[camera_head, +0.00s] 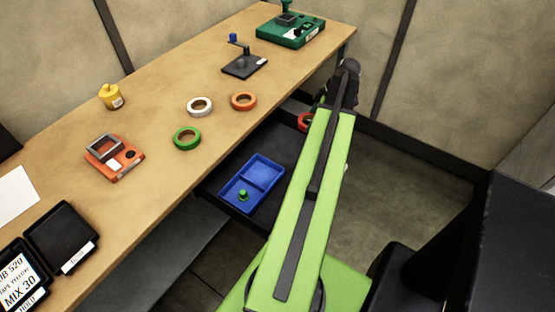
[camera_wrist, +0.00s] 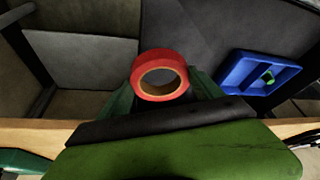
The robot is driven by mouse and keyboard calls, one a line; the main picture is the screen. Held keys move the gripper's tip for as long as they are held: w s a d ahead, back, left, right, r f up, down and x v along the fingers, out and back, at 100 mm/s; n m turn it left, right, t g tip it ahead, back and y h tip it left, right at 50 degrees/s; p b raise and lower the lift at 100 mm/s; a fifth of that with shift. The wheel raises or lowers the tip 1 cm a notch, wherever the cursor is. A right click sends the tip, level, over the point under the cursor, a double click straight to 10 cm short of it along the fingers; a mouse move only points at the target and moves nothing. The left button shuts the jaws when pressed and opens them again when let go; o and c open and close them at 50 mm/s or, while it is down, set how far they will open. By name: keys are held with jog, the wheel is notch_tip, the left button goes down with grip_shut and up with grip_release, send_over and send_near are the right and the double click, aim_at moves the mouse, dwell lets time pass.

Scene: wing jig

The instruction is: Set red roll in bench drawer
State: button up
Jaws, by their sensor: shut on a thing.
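The red roll (camera_wrist: 160,75) is a red ring with a tan core, held between the green fingers of my gripper (camera_wrist: 163,92) in the wrist view. In the head view a sliver of the red roll (camera_head: 303,122) shows at the left of my green arm, which hides the rest and most of the gripper. The bench drawer (camera_head: 215,187) is dark and pulled out below the bench top. Its dark floor (camera_wrist: 205,35) lies behind and below the roll in the wrist view. I cannot tell how high the roll is above it.
A blue two-part tray (camera_head: 266,173) with a small green piece lies in the drawer. On the bench (camera_head: 160,150) are a white roll (camera_head: 199,106), a green roll (camera_head: 187,138) and an orange roll (camera_head: 243,101). The drawer's far part is partly hidden by my arm.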

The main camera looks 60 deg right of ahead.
jog(key=b, duration=0.4)
send_near(286, 147)
jog(key=shift+w+a+f, duration=0.2)
jog(key=shift+w+f, duration=0.45)
jog(key=shift+w, duration=0.25)
jog(key=shift+w+a, duration=0.2)
notch_tip(286, 147, down, 4)
jog(key=b, duration=0.4)
jog(key=shift+f, duration=0.2)
jog(key=shift+r, duration=0.25)
jog(key=shift+f, duration=0.15)
jog(key=o, duration=1.5)
jog(key=shift+o, duration=0.2)
